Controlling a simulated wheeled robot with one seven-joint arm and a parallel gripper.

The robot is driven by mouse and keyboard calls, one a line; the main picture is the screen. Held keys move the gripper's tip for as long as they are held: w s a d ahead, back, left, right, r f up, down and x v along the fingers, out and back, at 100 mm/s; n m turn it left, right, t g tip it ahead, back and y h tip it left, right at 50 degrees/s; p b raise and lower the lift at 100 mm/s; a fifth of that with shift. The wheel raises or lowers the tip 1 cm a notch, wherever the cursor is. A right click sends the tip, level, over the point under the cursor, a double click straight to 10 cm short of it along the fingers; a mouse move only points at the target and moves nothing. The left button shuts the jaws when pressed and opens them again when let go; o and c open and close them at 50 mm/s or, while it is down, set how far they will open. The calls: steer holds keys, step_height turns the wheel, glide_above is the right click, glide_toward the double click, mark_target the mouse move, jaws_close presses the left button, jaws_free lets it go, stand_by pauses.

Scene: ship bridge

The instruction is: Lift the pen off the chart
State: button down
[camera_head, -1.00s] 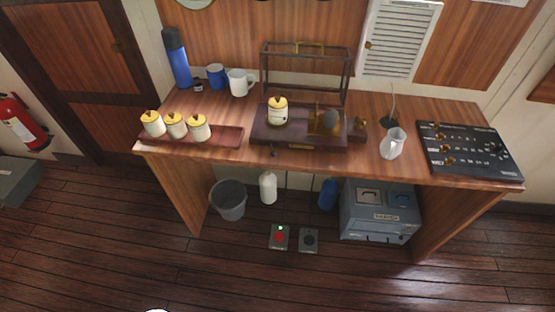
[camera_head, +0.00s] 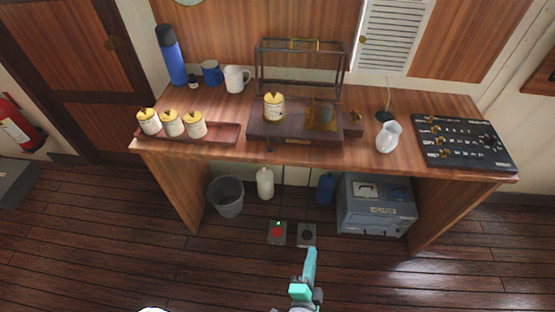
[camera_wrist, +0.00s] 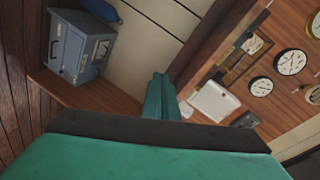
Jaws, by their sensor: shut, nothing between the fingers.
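A drum with a yellow top (camera_head: 274,108), its pale wall probably the chart, stands on a dark instrument base (camera_head: 262,132) in the middle of the desk. Brass parts (camera_head: 320,117) sit to its right on the same base. The pen is too small to make out. My teal gripper (camera_head: 311,254) is at the bottom of the head view, in front of the desk and well apart from the instrument. It is shut and empty. Its fingers also show in the wrist view (camera_wrist: 160,97), where the instrument is not in view.
An open frame with a brass handle (camera_head: 300,68) stands behind the instrument. A tray with three similar drums (camera_head: 225,137) is at left, a white jug (camera_head: 388,137) and black panel (camera_head: 463,143) at right. A grey case (camera_head: 376,215) and bucket (camera_head: 228,197) are under the desk.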

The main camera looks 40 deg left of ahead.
steer(key=w+a+r+y, duration=0.3)
steer(key=w+a, duration=0.3)
steer(key=m+g+y, duration=0.1)
steer(key=g+y, duration=0.1)
steer(key=y, duration=0.4)
glide_toward(278, 160)
steer(key=s+d, duration=0.1)
steer(key=d, duration=0.3)
steer(key=shift+d+r+t, duration=0.15)
steer(key=shift+r+t, duration=0.15)
steer(key=shift+r, duration=0.15)
steer(key=x, duration=1)
steer(key=shift+w, duration=0.15)
steer(key=a, duration=0.3)
steer(key=shift+s+a+r, duration=0.1)
steer(key=shift+s+r, duration=0.15)
steer(key=shift+s+a, duration=0.15)
steer(key=shift+a, duration=0.2)
steer(key=shift+d, duration=0.1)
